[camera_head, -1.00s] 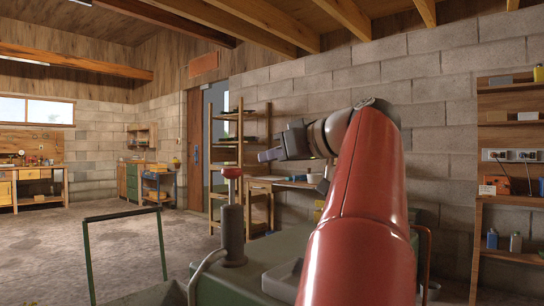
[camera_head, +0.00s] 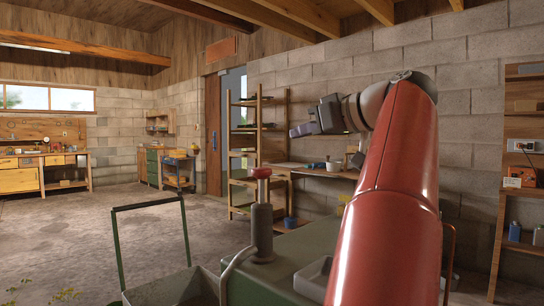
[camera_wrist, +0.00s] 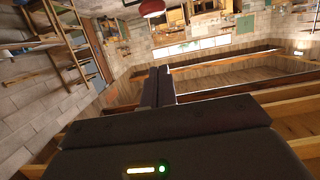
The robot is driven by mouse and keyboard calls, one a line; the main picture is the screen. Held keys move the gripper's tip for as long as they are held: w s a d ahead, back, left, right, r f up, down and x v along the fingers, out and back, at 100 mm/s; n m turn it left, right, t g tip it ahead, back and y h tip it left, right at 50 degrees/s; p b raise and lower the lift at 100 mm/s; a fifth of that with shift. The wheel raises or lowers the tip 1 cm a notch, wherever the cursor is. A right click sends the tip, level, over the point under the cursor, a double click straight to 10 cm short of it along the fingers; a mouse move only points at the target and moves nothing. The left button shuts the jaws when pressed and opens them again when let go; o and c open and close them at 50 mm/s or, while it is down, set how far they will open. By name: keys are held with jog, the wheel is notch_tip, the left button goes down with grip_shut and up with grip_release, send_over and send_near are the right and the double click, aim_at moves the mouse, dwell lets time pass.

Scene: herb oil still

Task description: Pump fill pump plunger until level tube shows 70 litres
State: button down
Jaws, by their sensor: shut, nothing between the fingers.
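The fill pump's plunger has a red knob (camera_head: 262,172) on top, above an upright grey pump cylinder (camera_head: 262,228). The cylinder stands on a dark green surface in the lower middle of the head view. The red knob also shows at the top edge of the wrist view (camera_wrist: 152,8). My gripper (camera_head: 296,131) is shut and empty. In the head view it appears above and right of the knob, apart from it. Its closed fingers (camera_wrist: 157,86) show in the wrist view. I cannot make out the level tube; my red arm covers part of the right side.
A green rail (camera_head: 148,205) stands left of the pump, and a grey hose curves by its base. A wooden shelf rack (camera_head: 258,150) and a bench (camera_head: 320,171) stand behind. Open floor (camera_head: 70,230) lies to the left. Wall shelves (camera_head: 520,190) are at the right.

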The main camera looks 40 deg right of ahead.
send_over(269, 169)
notch_tip(269, 169, down, 2)
jog(key=shift+a+f, duration=0.15)
jog(key=shift+f, duration=0.05)
notch_tip(269, 169, down, 3)
jog(key=shift+s+r+b, duration=0.1)
jog(key=shift+b, duration=0.45)
jog(key=shift+f, duration=0.65)
notch_tip(269, 169, down, 6)
jog(key=b, duration=0.6)
jog(key=shift+r, duration=0.15)
